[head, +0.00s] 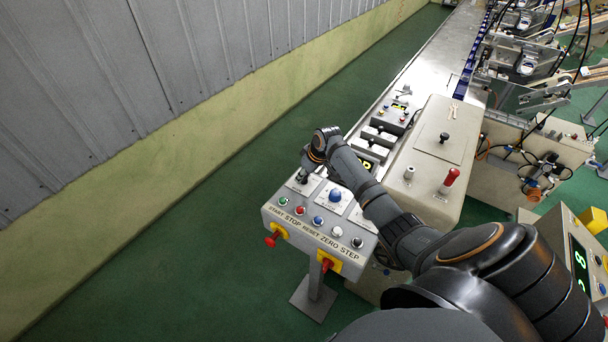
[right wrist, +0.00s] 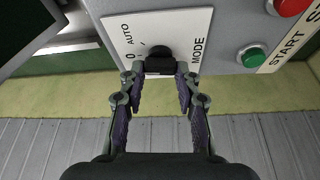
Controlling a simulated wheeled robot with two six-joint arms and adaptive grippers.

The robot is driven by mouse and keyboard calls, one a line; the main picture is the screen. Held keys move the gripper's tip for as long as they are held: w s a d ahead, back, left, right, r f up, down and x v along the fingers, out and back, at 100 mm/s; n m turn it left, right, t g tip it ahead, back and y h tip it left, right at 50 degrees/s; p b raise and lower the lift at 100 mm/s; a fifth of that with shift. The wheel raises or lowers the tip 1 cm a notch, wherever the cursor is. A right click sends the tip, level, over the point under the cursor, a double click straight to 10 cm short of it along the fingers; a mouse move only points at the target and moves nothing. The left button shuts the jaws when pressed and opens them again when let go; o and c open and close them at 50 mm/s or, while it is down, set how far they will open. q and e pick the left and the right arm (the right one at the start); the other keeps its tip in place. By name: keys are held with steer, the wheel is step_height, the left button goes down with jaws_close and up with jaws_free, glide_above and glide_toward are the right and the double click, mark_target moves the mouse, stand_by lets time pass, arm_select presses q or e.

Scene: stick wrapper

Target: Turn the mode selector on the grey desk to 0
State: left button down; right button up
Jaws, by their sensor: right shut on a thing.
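The grey desk (head: 290,228) is a sloped control panel on a post in the head view. The mode selector (right wrist: 160,52) is a black knob on a white plate (right wrist: 125,30) marked 0, AUTO and MODE in the right wrist view. My right gripper (right wrist: 160,72) has its two fingertips closed on the knob's bar, one on each side. In the head view the right gripper (head: 304,174) is over the desk's upper left corner, and the arm hides most of the knob. Which mark the knob points at cannot be told clearly. My left gripper is not in view.
A green START button (right wrist: 252,56) and a red button (right wrist: 290,5) are close beside the plate. The desk also carries a blue knob (head: 335,196) and a row of buttons, with red-and-yellow switches (head: 327,264) on its front. A corrugated wall (head: 120,60) stands left, beyond open green floor.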

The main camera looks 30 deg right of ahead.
steer(key=shift+n, duration=0.6)
steer(key=shift+y, duration=0.3)
steer(key=o, duration=1.2)
steer(key=shift+c, duration=0.2)
steer(key=v, duration=1.2)
